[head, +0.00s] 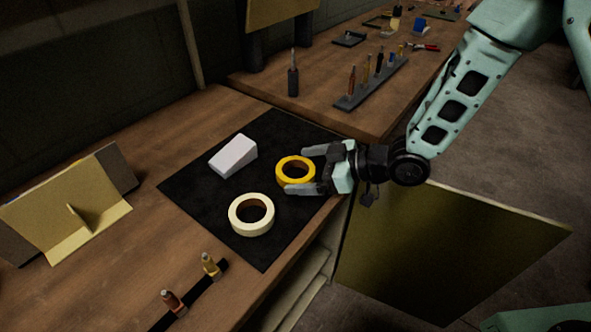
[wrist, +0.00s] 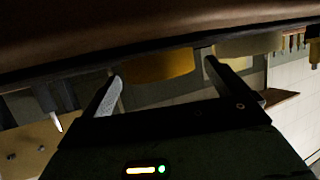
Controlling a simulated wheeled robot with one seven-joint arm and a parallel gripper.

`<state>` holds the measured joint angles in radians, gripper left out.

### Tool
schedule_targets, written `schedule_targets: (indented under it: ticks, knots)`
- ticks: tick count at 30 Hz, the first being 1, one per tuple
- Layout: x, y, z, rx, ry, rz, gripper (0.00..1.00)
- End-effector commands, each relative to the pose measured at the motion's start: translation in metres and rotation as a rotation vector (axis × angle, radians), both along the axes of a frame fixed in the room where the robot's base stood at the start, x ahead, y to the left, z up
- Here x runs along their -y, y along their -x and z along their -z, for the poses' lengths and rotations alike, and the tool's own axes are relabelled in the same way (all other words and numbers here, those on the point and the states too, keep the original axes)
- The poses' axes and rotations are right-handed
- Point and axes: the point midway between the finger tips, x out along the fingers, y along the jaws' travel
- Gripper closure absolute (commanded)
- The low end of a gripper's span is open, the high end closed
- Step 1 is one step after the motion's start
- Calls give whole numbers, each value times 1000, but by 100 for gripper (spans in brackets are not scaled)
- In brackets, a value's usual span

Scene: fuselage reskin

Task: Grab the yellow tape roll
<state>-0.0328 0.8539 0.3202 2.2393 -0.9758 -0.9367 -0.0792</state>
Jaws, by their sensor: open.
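The yellow tape roll (head: 282,178) lies flat on a black mat (head: 205,200) on the wooden bench. My gripper (head: 297,170) is open, with one finger at the roll's far side and one at its near side. In the wrist view the yellow roll (wrist: 160,66) shows ahead, between the two fingers (wrist: 163,68). The fingers look apart from its sides, though I cannot tell exactly how close they are. A cream tape roll (head: 236,220) lies on the mat to the lower left, and it also shows in the wrist view (wrist: 250,44).
A white wedge-shaped block (head: 233,155) sits on the mat behind the rolls. A yellowish bracket (head: 80,222) stands at left. Two small bottle-like tools (head: 210,265) sit on a black strip in front. A tool rack (head: 372,84) stands on the far bench.

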Motion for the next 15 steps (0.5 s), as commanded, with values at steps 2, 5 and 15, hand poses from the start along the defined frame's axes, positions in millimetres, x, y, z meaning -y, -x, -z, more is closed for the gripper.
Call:
schedule_targets:
  ticks: [2,5,15]
  knots:
    - [-7,-2,3,0,0,-1,2]
    - [-9,-3,4,-1,0,1,2]
    - [-9,-3,4,0,0,1,47]
